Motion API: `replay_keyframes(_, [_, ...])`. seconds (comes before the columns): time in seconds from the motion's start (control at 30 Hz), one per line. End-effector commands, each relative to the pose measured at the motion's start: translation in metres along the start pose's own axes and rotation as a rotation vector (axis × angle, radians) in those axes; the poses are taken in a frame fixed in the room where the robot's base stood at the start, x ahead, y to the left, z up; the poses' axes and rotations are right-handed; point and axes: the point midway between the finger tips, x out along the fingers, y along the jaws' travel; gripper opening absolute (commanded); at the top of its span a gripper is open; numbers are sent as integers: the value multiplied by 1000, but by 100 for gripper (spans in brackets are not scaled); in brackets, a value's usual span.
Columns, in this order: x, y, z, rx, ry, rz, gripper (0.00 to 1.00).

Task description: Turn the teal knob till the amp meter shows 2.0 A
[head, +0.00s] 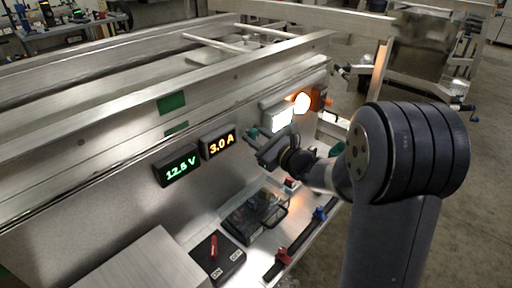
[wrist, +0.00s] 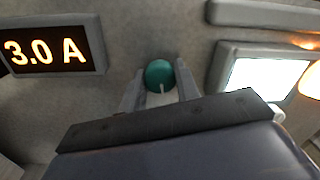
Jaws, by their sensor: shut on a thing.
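The teal knob (wrist: 160,75) sits on the grey panel in the wrist view, with a pale pointer line on its face toward the bottom. My gripper (wrist: 160,88) is shut on the knob, one finger at each side. In the head view my gripper (head: 254,138) reaches the panel and mostly hides the knob. The amp meter (head: 219,143) reads 3.0 A in orange digits. It also shows at the left of the wrist view (wrist: 50,48), with the same reading.
A volt meter (head: 178,165) left of the amp meter reads 12.5 V in green. Below are a black box with a red lever (head: 214,246) and a dark battery tray (head: 243,232).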

Motion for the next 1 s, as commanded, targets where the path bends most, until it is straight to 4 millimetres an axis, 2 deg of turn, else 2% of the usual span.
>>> replay_keyframes(0.03, [0,1,-7,-44,-9,-5,8])
replay_keyframes(0.5, [0,0,-4,-388,-34,-8,8])
replay_keyframes(1.0, [0,-2,1,-530,-43,-7,8])
